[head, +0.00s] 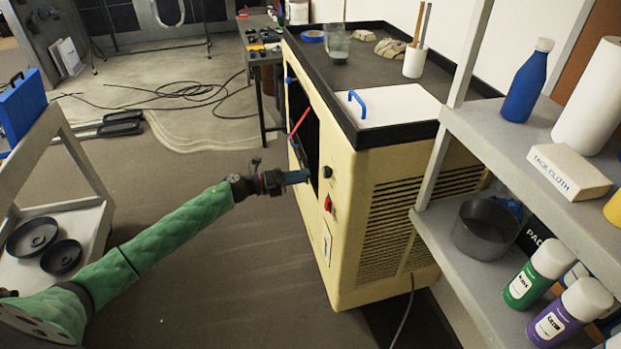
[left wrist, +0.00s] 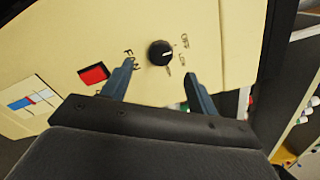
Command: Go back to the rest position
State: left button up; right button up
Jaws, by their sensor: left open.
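My left arm, in a green sleeve, reaches in from the left in the head view. Its gripper (head: 296,177) is at the front panel of a cream machine (head: 345,190). In the left wrist view the two blue-grey fingers of this gripper (left wrist: 160,82) are apart, one on each side of a black knob (left wrist: 161,53). The knob also shows in the head view (head: 327,172). I cannot tell whether the fingers touch the panel. Nothing is held between them. My right gripper is not in view.
A red switch (left wrist: 94,74) sits beside the knob. A grey shelf (head: 540,150) with bottles and cans stands close on the right. A grey cart (head: 95,190) with black discs stands on the left. Cables (head: 190,95) lie on the floor behind. Floor between cart and machine is clear.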

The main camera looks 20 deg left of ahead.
pick_arm(q)
jog(key=shift+s+a, duration=0.45)
jog(key=shift+a, duration=0.15)
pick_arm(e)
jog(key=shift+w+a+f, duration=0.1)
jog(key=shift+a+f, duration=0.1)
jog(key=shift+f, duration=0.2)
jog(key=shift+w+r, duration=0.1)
